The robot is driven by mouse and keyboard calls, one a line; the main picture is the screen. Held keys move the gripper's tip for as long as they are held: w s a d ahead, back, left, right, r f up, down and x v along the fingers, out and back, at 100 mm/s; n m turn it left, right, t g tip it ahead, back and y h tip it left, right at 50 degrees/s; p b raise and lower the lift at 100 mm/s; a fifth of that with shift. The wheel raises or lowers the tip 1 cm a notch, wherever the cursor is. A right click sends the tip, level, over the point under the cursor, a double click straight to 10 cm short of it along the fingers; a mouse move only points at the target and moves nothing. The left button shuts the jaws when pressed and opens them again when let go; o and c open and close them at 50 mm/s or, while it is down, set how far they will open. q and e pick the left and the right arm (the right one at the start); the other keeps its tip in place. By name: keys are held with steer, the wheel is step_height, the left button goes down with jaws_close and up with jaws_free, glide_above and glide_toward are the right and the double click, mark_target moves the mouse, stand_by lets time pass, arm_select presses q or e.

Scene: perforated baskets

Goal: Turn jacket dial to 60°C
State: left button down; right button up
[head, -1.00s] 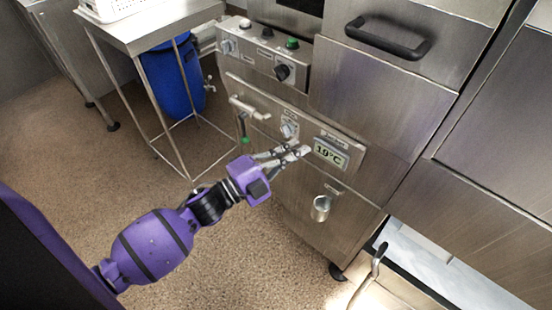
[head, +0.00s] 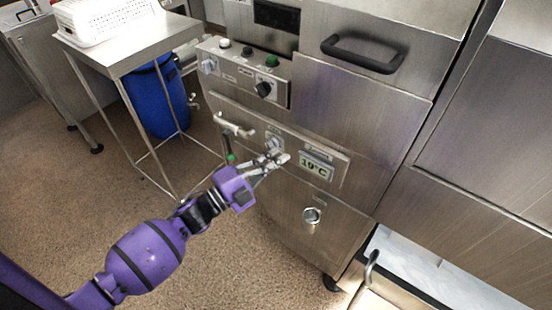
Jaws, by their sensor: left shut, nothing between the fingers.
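The jacket dial (head: 273,143) is a small light metal knob on the steel panel of the machine, left of the display. The display (head: 315,165) reads 19°C. My left gripper (head: 280,159) is shut and empty, its fingertips at the lower edge of the dial and partly in front of it. I cannot tell whether the fingertips touch the dial. The dial's pointer setting is too small to read. My right gripper is out of view.
A black knob (head: 264,89) and several buttons sit on the control box above. A lever handle (head: 233,126) sticks out left of the dial. A metal spout (head: 312,216) is below the display. A steel table with a white perforated basket (head: 105,20) and a blue drum (head: 158,98) stand at left.

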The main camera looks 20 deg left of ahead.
arm_select(q)
steer(key=shift+w+a+f+m+g, duration=0.15)
steer(key=shift+a+f+m+g, duration=0.2)
steer(key=shift+m, duration=0.45)
steer(key=m, duration=0.1)
steer(key=m+g, duration=0.1)
steer(key=shift+a+f+m+p, duration=0.1)
steer(key=shift+f+m+p, duration=0.2)
steer(key=shift+f+p, duration=0.1)
steer(key=shift+w+f+m+y, duration=0.1)
steer(key=shift+m+y, duration=0.2)
steer(key=shift+m, duration=0.1)
steer(key=shift+f, duration=0.1)
steer(key=shift+m, duration=0.3)
steer(key=shift+f, duration=0.1)
